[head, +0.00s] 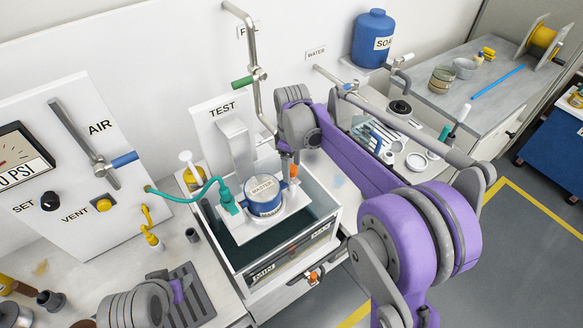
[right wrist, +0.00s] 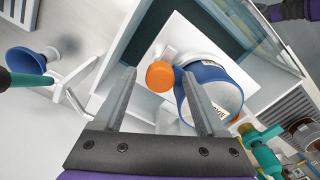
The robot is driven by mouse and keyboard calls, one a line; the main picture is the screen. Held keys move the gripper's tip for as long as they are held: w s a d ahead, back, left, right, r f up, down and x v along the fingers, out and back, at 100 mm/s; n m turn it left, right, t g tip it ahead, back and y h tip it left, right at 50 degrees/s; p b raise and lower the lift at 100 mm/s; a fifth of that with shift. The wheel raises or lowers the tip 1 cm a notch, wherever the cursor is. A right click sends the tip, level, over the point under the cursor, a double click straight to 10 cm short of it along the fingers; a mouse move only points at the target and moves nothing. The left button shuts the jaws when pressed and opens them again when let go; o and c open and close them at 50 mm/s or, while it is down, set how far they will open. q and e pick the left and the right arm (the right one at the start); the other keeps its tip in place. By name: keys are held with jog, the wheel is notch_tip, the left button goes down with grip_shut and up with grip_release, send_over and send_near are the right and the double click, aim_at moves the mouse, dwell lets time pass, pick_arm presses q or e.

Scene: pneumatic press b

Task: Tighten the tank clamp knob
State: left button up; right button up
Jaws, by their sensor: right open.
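The blue master gauge (head: 265,197), with a white labelled face, sits on a white plate over the open tank (head: 225,258). An orange clamp knob (head: 293,171) stands at its right rear. In the right wrist view the round orange knob (right wrist: 160,76) shows beside the blue gauge (right wrist: 222,92). My right gripper (head: 290,158) is above this knob, pointing down. It is open and empty, with its fingertips (right wrist: 160,72) to either side of the knob in that view. The right finger overlaps the gauge. My left arm shows only in part at the lower left; its fingers do not show.
A teal hose (head: 190,197) runs from the air panel (head: 75,165) to a teal fitting beside the gauge. The tank's clear walls rise around the plate. A TEST bracket (head: 237,150) stands behind. My right forearm crosses over the sink area.

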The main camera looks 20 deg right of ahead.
jog(key=shift+f, duration=0.5)
grip_shut()
jog(key=shift+m, duration=0.4)
